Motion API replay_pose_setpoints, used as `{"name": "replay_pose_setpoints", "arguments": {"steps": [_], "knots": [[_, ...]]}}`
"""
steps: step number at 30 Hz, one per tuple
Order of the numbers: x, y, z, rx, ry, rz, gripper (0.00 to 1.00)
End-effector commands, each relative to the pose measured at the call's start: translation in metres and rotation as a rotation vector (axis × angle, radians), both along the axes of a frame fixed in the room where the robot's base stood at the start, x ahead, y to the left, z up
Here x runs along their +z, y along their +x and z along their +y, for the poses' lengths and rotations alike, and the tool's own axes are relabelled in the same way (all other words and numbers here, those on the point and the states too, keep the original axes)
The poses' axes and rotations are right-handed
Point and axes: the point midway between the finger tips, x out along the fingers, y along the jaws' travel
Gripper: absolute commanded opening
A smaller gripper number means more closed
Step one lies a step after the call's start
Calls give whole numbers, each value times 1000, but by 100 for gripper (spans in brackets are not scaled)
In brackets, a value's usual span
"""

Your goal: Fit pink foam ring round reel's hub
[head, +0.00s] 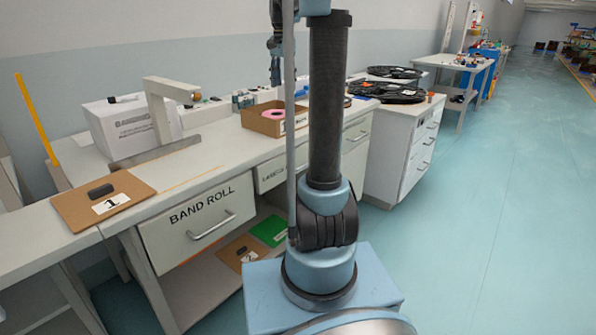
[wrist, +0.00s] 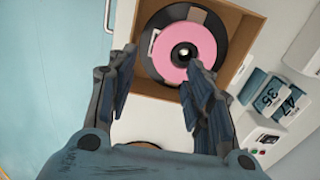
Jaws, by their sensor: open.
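The pink foam ring (wrist: 172,56) lies flat in a cardboard tray, over a black disc (wrist: 218,38) that looks like a reel. A dark round centre with a bright spot shows in the ring's hole; I cannot tell whether it is a hub. The ring also shows in the head view (head: 272,114). My gripper (wrist: 162,58) is open and empty, above the tray's near edge, its fingers pointing towards the ring. The right fingertip overlaps the ring's near edge in the picture; contact cannot be told. In the head view my arm hides part of the bench.
The cardboard tray (head: 262,127) stands on the bench above the drawers. Black reels (head: 400,93) lie on the white cabinet to the right. A white box (head: 120,125) and a beige-armed stand (head: 158,108) are left of the tray. The floor at right is clear.

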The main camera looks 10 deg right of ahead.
Motion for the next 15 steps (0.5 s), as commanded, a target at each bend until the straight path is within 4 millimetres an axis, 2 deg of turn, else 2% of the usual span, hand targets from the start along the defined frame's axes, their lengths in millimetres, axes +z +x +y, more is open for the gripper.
{"name": "replay_pose_setpoints", "arguments": {"steps": [8,15], "knots": [[-18,-86,8,176,-6,-36,47],[-49,-162,14,339,-16,-68,47]]}}
